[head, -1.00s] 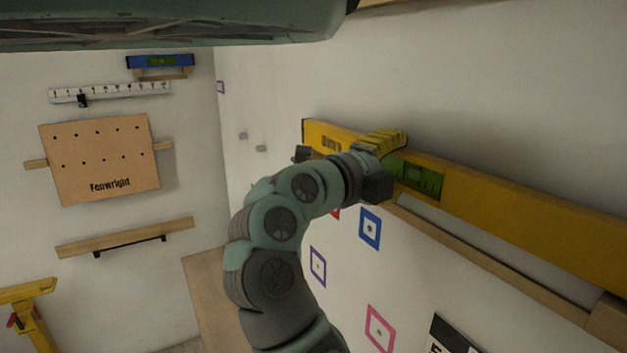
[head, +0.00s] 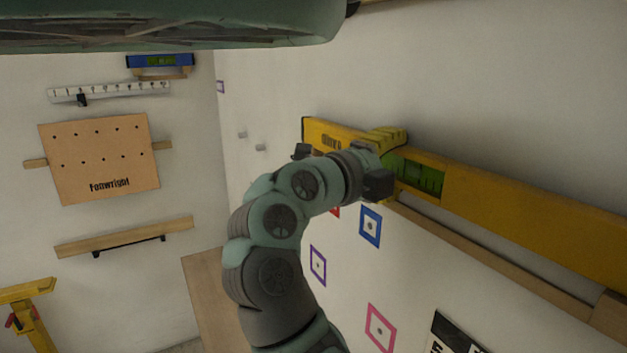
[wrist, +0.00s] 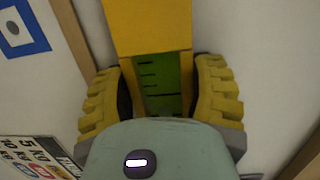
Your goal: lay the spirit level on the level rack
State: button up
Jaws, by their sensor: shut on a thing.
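The long yellow spirit level (head: 520,209) with a green window runs along the right wall in the head view, sloping down to the right. My gripper (head: 384,143) is shut on it near its left end. In the wrist view the ribbed yellow fingers (wrist: 162,85) stand on both sides of the level (wrist: 148,28), around its green window. A wooden rail (head: 490,258), which looks like the level rack, runs just below the level, with a block (head: 611,318) at its right end. I cannot tell whether the level touches it.
A blue level (head: 160,61) sits on a small wooden rack on the far wall. Below it are a white ruler strip (head: 110,92), a pegboard (head: 100,160) and a wooden shelf (head: 125,237). Coloured square markers (head: 370,226) are on the right wall. A yellow stand (head: 32,310) is lower left.

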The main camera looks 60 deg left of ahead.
jog(key=o, duration=1.3)
jog(key=shift+o, duration=0.2)
jog(key=s+d, duration=0.1)
jog(key=s, duration=1.1)
jog(key=shift+r, duration=0.15)
